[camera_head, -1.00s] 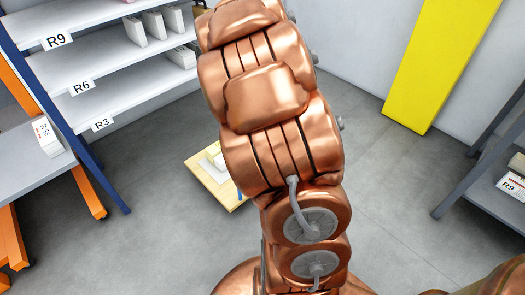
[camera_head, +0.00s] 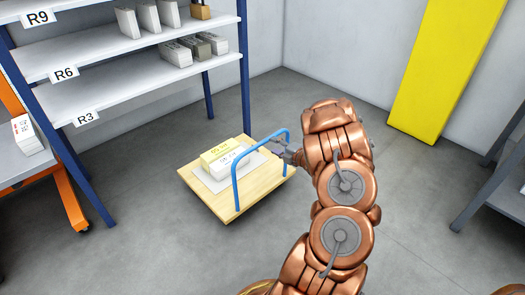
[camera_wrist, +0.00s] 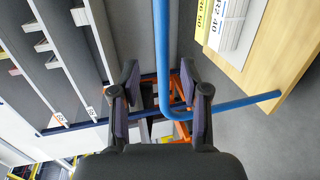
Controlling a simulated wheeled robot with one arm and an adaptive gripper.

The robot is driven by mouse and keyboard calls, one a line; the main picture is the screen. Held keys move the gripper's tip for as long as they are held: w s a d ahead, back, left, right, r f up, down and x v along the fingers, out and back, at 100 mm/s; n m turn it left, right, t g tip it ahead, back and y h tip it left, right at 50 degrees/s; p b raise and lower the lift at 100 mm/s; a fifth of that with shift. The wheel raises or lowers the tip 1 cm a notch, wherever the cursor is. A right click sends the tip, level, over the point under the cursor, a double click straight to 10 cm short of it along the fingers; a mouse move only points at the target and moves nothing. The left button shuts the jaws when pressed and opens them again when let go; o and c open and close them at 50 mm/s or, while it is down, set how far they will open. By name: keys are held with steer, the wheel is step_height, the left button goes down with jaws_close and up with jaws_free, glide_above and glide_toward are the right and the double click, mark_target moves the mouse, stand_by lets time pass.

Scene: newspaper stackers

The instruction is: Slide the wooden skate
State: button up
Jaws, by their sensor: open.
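The wooden skate (camera_head: 230,205) is a low flat wooden board on the floor, with a blue tube handle (camera_head: 236,186) standing up from it. Yellow and white newspaper stacks (camera_head: 224,157) lie on a pale sheet on the board. My gripper (camera_head: 283,148) is at the handle's upper right corner, at the skate's right side. In the wrist view my gripper (camera_wrist: 163,98) is open, and the blue handle (camera_wrist: 162,50) passes between its two fingers. The board (camera_wrist: 285,45) is at the upper right there. Whether a finger touches the handle I cannot tell.
A shelf rack with blue posts (camera_head: 150,85) stands behind and left of the skate, holding several paper stacks. An orange-legged table (camera_head: 70,200) is at the left. A grey rack (camera_head: 490,170) stands at the right. A yellow panel (camera_head: 440,70) is on the wall. Floor around the skate is clear.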

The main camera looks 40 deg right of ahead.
mark_target(263, 143)
steer(key=shift+y, duration=0.3)
steer(key=shift+a+f+b+x, duration=0.15)
steer(key=shift+b+x, duration=0.3)
steer(key=shift+x, duration=1.45)
steer(key=shift+a+f+b+x, duration=0.15)
steer(key=shift+b+x, duration=0.25)
steer(key=shift+x, duration=1.5)
steer(key=shift+c, duration=0.3)
jaws_close()
